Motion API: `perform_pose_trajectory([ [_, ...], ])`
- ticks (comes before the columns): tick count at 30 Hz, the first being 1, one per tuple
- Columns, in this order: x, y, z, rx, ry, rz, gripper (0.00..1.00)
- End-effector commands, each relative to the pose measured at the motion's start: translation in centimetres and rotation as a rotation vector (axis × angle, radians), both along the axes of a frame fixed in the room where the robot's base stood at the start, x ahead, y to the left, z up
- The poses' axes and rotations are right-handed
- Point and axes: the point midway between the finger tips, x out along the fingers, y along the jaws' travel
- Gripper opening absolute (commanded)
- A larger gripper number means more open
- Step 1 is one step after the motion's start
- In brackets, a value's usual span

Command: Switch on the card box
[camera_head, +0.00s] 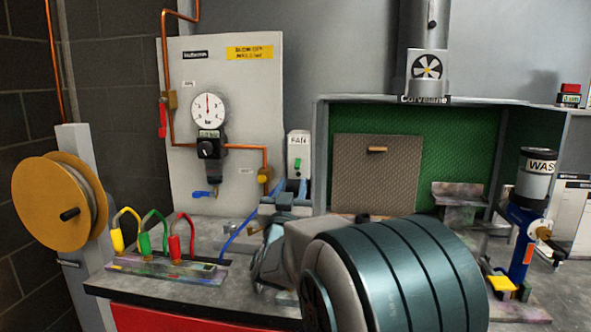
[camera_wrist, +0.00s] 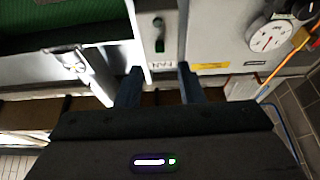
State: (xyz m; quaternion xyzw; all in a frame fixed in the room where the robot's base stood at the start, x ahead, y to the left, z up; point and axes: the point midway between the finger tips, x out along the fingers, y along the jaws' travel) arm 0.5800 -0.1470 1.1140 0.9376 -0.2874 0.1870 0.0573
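A pale switch box (camera_head: 299,143) labelled FAN stands beside the gauge panel, with a green switch (camera_head: 297,165) on its front. In the wrist view the box (camera_wrist: 151,30) shows upside down, with its green switch (camera_wrist: 160,46) and label. A card (camera_head: 427,66) with a fan symbol is on the grey duct. No box is labelled "card". My gripper (camera_wrist: 158,82) is open, its two fingers apart with nothing seen between them. In the head view my gripper (camera_head: 291,190) is just below the FAN box. I cannot tell whether it touches the box.
A panel (camera_head: 248,95) with a pressure gauge (camera_head: 208,110), copper pipe and valves stands left of the box. A green-lined booth (camera_head: 450,150) with a brown board (camera_head: 375,180) is to the right. Coloured hose fittings (camera_head: 145,243) stand on the bench (camera_head: 110,284) at the front left.

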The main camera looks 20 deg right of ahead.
Motion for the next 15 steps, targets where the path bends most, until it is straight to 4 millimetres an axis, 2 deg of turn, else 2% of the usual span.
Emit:
perform_pose_trajectory([
  [6, 3.2, -2.2, 1.6, 0.001, 0.001, 0.000, 0.35],
  [15, 5.1, -3.4, 2.6, 0.001, 0.001, 0.001, 0.35],
])
